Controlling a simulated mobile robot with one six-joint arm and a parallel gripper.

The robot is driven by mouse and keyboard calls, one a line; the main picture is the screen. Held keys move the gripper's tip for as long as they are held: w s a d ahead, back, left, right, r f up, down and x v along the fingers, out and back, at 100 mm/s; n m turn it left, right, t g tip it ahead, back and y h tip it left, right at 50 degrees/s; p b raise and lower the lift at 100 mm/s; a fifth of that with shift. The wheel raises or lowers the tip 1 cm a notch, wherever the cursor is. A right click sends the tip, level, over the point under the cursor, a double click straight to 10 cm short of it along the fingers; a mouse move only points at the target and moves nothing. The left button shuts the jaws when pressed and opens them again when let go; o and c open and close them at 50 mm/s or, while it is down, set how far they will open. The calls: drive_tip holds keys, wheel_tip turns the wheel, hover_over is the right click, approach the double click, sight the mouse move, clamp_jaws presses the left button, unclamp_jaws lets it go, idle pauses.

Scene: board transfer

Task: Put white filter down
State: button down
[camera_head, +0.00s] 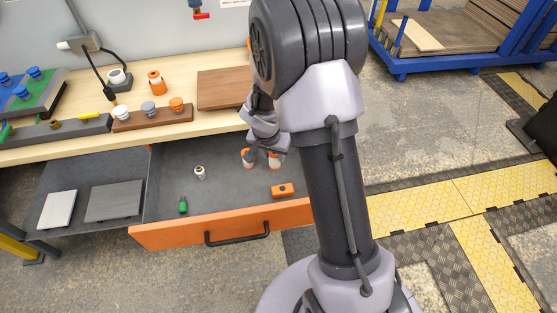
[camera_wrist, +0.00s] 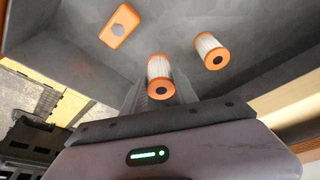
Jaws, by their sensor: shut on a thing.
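A white filter with orange ends (camera_wrist: 158,68) is in my gripper (camera_wrist: 156,100) in the wrist view, with the gripper shut on it. In the head view my gripper (camera_head: 268,146) is over the right part of the open drawer, and this filter (camera_head: 274,161) shows just below it. A second white filter with orange ends (camera_wrist: 209,48) stands beside it, apart; it also shows in the head view (camera_head: 248,157). I cannot tell whether the held filter touches the drawer floor. My arm hides part of the drawer's right side.
The drawer (camera_head: 222,235) also holds an orange block (camera_head: 282,190), a small white cylinder (camera_head: 199,173) and a green piece (camera_head: 183,205). Its middle floor is clear. The workbench (camera_head: 180,77) behind carries a brown rack (camera_head: 150,118) with several knobs. A blue cart (camera_head: 400,66) stands at the right.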

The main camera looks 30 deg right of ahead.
drive_tip(key=shift+s+d+f+b, duration=0.2)
drive_tip(key=shift+d+f+b, duration=1.05)
drive_tip(key=shift+d+f, duration=0.8)
drive_tip(key=c, duration=0.9)
unclamp_jaws()
drive_tip(key=shift+a, duration=0.15)
drive_tip(key=shift+c, duration=0.2)
drive_tip(key=s+a+r+n+t+p, duration=0.1)
drive_tip(key=s+a+r+p, duration=0.25)
drive_tip(key=r, duration=0.85)
drive_tip(key=s+a+r+p, duration=0.2)
drive_tip(key=s+a+r, duration=0.2)
drive_tip(key=r, duration=0.8)
drive_tip(key=s+a+r+n+t+y, duration=0.1)
drive_tip(key=s+a+r, duration=0.3)
drive_tip(key=s, duration=0.4)
drive_tip(key=s+a+r+n+t+y, duration=0.1)
drive_tip(key=s+a+r+n+y, duration=0.1)
drive_tip(key=s+a+r, duration=0.3)
drive_tip(key=s+a+y, duration=0.1)
drive_tip(key=s, duration=0.1)
drive_tip(key=shift+s+a+n, duration=0.35)
drive_tip(key=shift+a+n, duration=0.05)
